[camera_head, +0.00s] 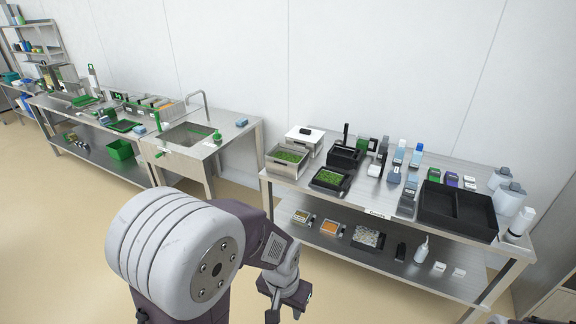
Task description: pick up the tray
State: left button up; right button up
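A small black tray (331,179) with green food in it sits on the steel table, near its front edge. A metal tray (288,155) with green contents stands to its left in a sealing machine or holder. A large black divided tray (457,211) lies empty at the right of the table. I cannot tell which one the task means. My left gripper (285,307) hangs in front of the table, well apart from these trays. Its two fingers look spread with nothing between them. Only small dark parts, probably of my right arm, show at the bottom right edge.
The steel table (285,184) also holds several bottles, boxes and a black device (345,155). Its lower shelf (390,262) carries small food containers and a squeeze bottle (421,249). A sink counter (233,133) stands to the left. The floor before the tables is clear.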

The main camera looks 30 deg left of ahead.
aim_at(326, 178)
jog(key=i+j+z, duration=0.25)
jog(key=i+j, duration=0.55)
jog(key=i, duration=0.35)
jog(key=i+j+z, duration=0.3)
jog(key=i+j, duration=0.7)
jog(key=i, duration=0.05)
